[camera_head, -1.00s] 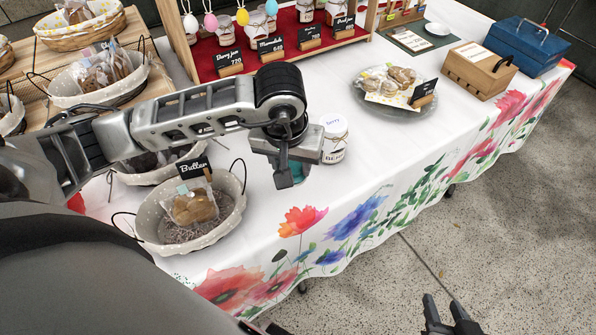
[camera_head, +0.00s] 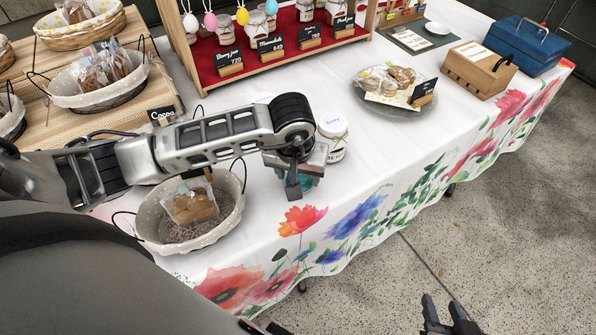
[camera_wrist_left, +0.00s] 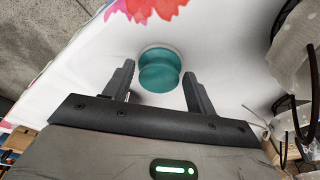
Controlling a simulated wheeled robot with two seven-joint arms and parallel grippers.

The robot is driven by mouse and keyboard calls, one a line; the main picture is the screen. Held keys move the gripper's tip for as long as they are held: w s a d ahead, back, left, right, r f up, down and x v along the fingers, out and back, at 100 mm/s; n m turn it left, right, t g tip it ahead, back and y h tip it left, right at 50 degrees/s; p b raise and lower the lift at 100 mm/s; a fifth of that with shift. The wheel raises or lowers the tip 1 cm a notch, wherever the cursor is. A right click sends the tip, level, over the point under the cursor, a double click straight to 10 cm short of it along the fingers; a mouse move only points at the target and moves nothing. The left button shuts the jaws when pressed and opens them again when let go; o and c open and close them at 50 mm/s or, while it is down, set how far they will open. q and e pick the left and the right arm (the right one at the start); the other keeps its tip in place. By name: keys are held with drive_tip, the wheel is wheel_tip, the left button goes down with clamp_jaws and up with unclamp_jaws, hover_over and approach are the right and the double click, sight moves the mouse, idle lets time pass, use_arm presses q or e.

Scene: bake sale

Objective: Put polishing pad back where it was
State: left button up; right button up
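The polishing pad appears to be the round teal piece in the left wrist view (camera_wrist_left: 160,77), on the white tablecloth near the flowered edge. In the head view only a sliver of teal (camera_head: 307,182) shows, mostly hidden by my left gripper (camera_head: 295,190). The left gripper points down over the pad. In the left wrist view its fingers (camera_wrist_left: 159,72) are apart, one on each side of the pad, with a gap on both sides. My right gripper (camera_head: 448,306) is open and empty, out over the floor at the lower right.
A jar (camera_head: 333,140) stands close behind the left gripper. A lined basket (camera_head: 160,225) with a bag of cookies (camera_head: 193,206) is to its left. A plate of cookies (camera_head: 392,107), a wooden box (camera_head: 480,72) and a blue box (camera_head: 527,48) stand further right. The cloth between is clear.

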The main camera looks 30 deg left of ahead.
use_arm(q)
drive_tip(key=shift+o, duration=0.3)
use_arm(e)
drive_tip(key=shift+w+r, duration=0.1)
drive_tip(key=shift+r, duration=0.2)
use_arm(q)
drive_tip(key=shift+r, duration=0.45)
drive_tip(key=v, duration=1.1)
drive_tip(key=shift+r, duration=0.3)
use_arm(e)
drive_tip(key=shift+f, duration=0.1)
use_arm(q)
drive_tip(key=shift+s, duration=0.15)
